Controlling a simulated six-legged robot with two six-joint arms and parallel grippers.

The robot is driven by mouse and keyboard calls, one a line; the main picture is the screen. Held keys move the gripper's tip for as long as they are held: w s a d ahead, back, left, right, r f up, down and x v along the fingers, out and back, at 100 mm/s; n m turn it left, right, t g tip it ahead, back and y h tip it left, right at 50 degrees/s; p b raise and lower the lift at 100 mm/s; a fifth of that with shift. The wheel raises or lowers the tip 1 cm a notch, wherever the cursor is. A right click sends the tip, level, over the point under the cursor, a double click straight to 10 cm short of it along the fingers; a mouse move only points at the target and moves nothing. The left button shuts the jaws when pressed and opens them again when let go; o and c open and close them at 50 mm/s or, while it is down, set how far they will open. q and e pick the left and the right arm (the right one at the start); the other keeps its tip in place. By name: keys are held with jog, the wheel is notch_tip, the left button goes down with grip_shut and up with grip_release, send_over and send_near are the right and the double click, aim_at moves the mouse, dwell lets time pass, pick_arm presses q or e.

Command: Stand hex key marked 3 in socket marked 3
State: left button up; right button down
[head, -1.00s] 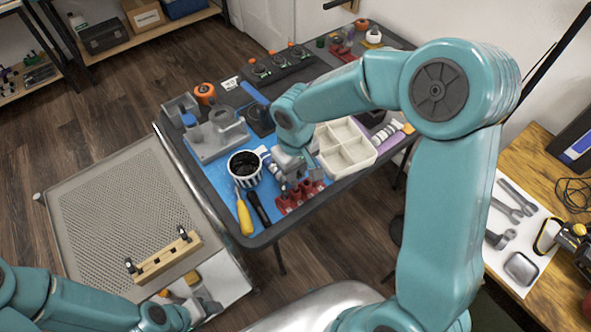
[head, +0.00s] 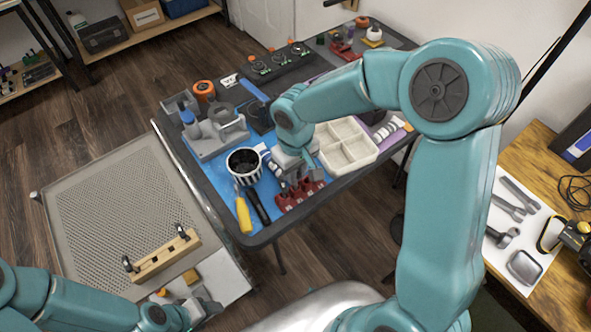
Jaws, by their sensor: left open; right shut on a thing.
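A red socket block (head: 300,196) sits near the front edge of the blue mat on the dark table. My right gripper (head: 291,182) is over the block's back left part, pointing down. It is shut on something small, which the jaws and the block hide. I cannot make out a hex key or any marked 3 in this view. My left gripper (head: 208,308) is open at the lower left, beside the perforated bench and away from the block.
A striped cup (head: 244,166), a yellow-handled screwdriver (head: 243,214) and a black-handled tool (head: 258,207) lie left of the block. A white compartment tray (head: 346,146) stands to its right. A grey holder (head: 216,133) is behind the cup.

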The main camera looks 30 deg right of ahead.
jog(key=shift+f, duration=0.15)
jog(key=shift+f+b, duration=0.75)
jog(key=shift+b, duration=0.1)
jog(key=shift+f+b, duration=0.35)
jog(key=shift+b, duration=0.05)
jog(key=c, duration=0.8)
grip_release()
jog(key=shift+r, duration=0.1)
